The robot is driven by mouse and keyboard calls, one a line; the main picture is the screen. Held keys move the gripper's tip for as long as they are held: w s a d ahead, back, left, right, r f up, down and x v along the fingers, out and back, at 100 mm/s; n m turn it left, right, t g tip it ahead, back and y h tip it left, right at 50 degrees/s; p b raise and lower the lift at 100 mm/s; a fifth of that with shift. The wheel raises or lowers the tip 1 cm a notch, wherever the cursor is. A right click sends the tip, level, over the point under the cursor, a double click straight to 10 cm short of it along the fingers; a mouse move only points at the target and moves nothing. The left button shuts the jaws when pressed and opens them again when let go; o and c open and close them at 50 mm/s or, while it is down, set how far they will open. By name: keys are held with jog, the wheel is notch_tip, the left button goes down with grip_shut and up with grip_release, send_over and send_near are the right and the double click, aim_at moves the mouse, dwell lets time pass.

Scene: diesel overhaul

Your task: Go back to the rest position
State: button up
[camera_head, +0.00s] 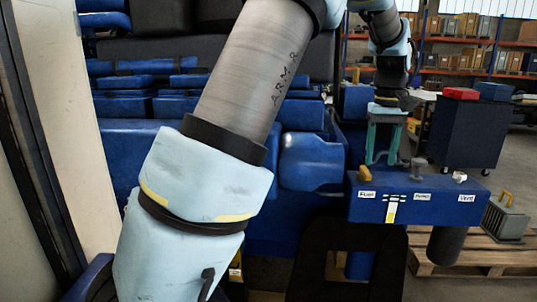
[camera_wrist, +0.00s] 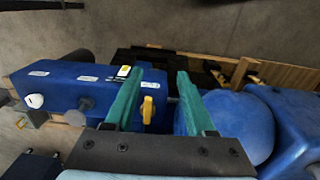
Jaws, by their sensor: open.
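My gripper (camera_head: 383,160) hangs pointing down over the left part of a blue box (camera_head: 420,207) on the right side of the head view. Its two green fingers are apart, and I see nothing held between them. The wrist view also shows the open fingers (camera_wrist: 158,88). A yellow handle (camera_head: 364,174) stands at the box's left end, close to the fingers. In the wrist view the yellow handle (camera_wrist: 148,108) appears between the fingers; I cannot tell whether they touch it.
The box carries a grey knob (camera_head: 419,164), a white knob (camera_head: 460,177) and labels, including "Fuel" and "Vent". Large blue machinery (camera_head: 312,160) stands left of it. A wooden pallet (camera_head: 480,255) lies right, with a dark cabinet (camera_head: 468,132) behind. Shelves line the back.

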jog(key=a+f, duration=0.3)
jog(key=a, duration=0.7)
jog(key=a+f, duration=0.4)
jog(key=a, duration=0.6)
jog(key=s+a+f, duration=0.2)
jog(key=s+a, duration=0.2)
jog(key=a, duration=0.3)
jog(key=s+a+f+t, duration=0.1)
jog(key=s+a+f, duration=0.2)
jog(key=s+a, duration=0.2)
jog(key=shift+s+a+t, duration=0.3)
jog(key=shift+a, duration=0.6)
